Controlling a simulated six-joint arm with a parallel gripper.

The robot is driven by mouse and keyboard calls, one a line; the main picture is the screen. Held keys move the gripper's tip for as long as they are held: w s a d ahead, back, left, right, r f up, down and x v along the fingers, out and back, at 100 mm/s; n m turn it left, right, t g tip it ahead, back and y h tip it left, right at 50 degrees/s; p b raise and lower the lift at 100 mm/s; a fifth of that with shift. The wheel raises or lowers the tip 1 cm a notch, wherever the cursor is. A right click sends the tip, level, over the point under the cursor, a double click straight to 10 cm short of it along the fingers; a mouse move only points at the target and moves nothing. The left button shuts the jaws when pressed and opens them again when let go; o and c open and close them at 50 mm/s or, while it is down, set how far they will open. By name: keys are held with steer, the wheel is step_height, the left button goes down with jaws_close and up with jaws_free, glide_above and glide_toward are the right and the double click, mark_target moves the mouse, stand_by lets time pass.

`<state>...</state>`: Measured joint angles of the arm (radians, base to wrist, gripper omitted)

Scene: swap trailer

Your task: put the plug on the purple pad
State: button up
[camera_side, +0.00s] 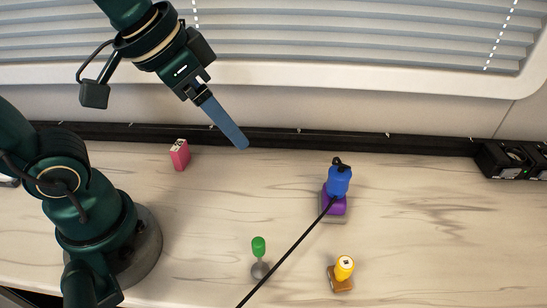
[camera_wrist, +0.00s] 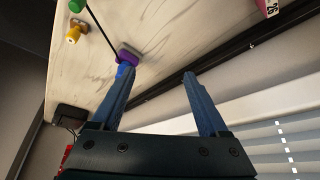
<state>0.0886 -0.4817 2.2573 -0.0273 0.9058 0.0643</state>
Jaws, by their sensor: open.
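A blue plug (camera_side: 339,181) with a black top stands upright on the purple pad (camera_side: 336,207), which sits on a grey block. In the wrist view, the blue plug (camera_wrist: 122,71) shows at the purple pad (camera_wrist: 129,54), partly behind a finger. My gripper (camera_side: 242,146) is high above the counter, up and left of the plug. In the wrist view my gripper (camera_wrist: 154,76) has its two blue fingers wide apart with nothing between them.
A black cable (camera_side: 285,257) crosses to the purple pad. A green-topped piece (camera_side: 258,246), a yellow piece (camera_side: 344,267) on a brown base and a pink block (camera_side: 180,155) stand apart. Black boxes (camera_side: 511,159) sit far right. Blinds (camera_side: 350,35) line the back.

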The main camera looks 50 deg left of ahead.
steer(key=shift+n+y, duration=0.4)
steer(key=shift+n, duration=0.4)
steer(key=s, duration=0.1)
steer(key=s+a+f, duration=0.1)
steer(key=s, duration=0.1)
steer(key=s+a+f, duration=0.1)
steer(key=shift+s+a+f, duration=0.15)
steer(key=shift+f, duration=0.05)
